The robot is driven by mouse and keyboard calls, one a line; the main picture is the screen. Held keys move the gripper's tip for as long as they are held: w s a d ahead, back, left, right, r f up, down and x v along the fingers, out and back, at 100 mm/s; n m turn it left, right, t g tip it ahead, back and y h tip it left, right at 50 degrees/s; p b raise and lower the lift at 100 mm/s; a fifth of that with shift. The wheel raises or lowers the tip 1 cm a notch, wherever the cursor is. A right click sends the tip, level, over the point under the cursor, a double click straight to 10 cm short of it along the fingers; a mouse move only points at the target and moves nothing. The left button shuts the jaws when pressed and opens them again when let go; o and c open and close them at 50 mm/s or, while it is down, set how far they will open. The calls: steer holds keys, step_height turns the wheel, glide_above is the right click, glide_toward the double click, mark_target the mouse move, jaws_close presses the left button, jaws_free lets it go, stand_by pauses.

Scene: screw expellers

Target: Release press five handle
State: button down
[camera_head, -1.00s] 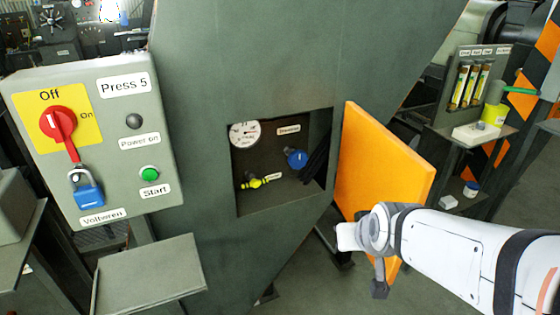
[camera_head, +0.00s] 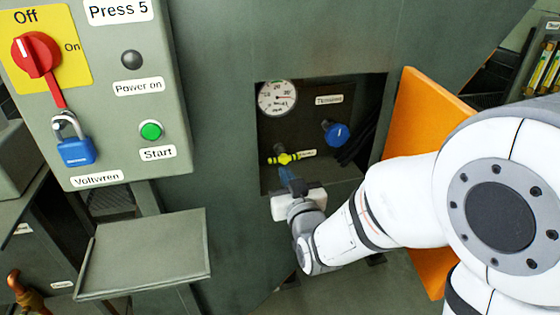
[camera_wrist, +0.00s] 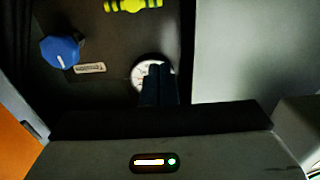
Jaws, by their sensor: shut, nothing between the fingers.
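A yellow valve handle (camera_head: 283,159) sits low in the open recess of the Press 5 body, left of a small label. It also shows at the top edge of the wrist view (camera_wrist: 132,5), partly cut off. My gripper (camera_head: 285,172) is shut and empty at the recess opening, just below the yellow handle in the head view; I cannot tell whether they touch. In the wrist view the closed fingers (camera_wrist: 158,70) cover part of the round gauge (camera_wrist: 140,75) and are apart from the yellow handle in the picture.
A blue knob (camera_head: 337,133) and a gauge (camera_head: 277,98) share the recess (camera_head: 350,178). An orange door (camera_head: 415,115) stands open at its right. The Press 5 control box (camera_head: 105,110) has a red switch (camera_head: 38,55), a blue padlock (camera_head: 76,150) and a green button (camera_head: 151,131).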

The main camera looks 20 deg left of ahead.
steer(key=shift+w, duration=0.1)
steer(key=p, duration=0.2)
glide_above(283, 156)
steer(key=s, duration=0.5)
step_height(283, 156, down, 2)
steer(key=shift+a+f, duration=0.1)
steer(key=shift+f, duration=0.1)
steer(key=shift+w+f, duration=0.15)
steer(key=shift+f, duration=0.5)
steer(key=shift+a, duration=0.1)
steer(key=shift+b, duration=0.3)
